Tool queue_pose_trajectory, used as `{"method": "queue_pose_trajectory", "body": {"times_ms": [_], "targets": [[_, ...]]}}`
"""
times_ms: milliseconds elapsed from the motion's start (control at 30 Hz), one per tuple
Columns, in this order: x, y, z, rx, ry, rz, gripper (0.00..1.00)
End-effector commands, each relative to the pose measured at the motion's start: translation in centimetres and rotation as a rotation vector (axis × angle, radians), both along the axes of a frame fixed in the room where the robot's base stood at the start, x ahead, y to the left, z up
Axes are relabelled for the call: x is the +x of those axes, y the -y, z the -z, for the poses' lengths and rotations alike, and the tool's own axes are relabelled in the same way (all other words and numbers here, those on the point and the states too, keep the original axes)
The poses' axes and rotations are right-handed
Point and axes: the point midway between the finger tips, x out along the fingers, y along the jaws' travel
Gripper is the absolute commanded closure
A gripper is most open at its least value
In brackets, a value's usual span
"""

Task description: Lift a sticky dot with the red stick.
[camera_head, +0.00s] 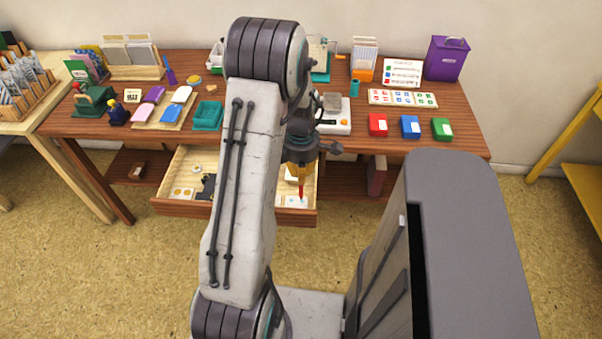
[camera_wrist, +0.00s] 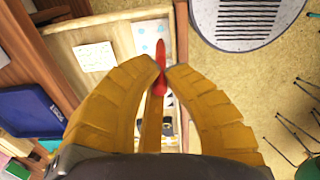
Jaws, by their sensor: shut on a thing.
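My gripper (camera_wrist: 163,73) has its yellow fingers closed on the red stick (camera_wrist: 161,58), seen from above in the wrist view. In the head view my gripper (camera_head: 300,173) is over the right part of the open drawer, and the red stick (camera_head: 301,192) points down from it. A white sheet with pale blue dots (camera_wrist: 149,30) lies in the drawer beside the stick's tip; it also shows in the head view (camera_head: 293,202). I cannot tell whether the tip touches the sheet. Part of the drawer is hidden behind my arm and fingers.
The open wooden drawer (camera_head: 228,214) juts out below the table (camera_head: 350,147). It also holds a card with yellow discs (camera_head: 182,193) and a written white card (camera_wrist: 95,56). Red (camera_head: 377,125), blue (camera_head: 410,127) and green (camera_head: 442,129) boxes stand along the table's front right.

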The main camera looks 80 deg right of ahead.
Motion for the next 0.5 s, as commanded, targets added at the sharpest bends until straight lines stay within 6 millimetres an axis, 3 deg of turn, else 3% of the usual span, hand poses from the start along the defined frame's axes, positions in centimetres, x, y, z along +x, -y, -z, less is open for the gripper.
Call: {"method": "queue_pose_trajectory", "body": {"times_ms": [500], "targets": [[0.0, 0.0, 2.6, 0.002, 0.000, -0.019, 1.00]]}}
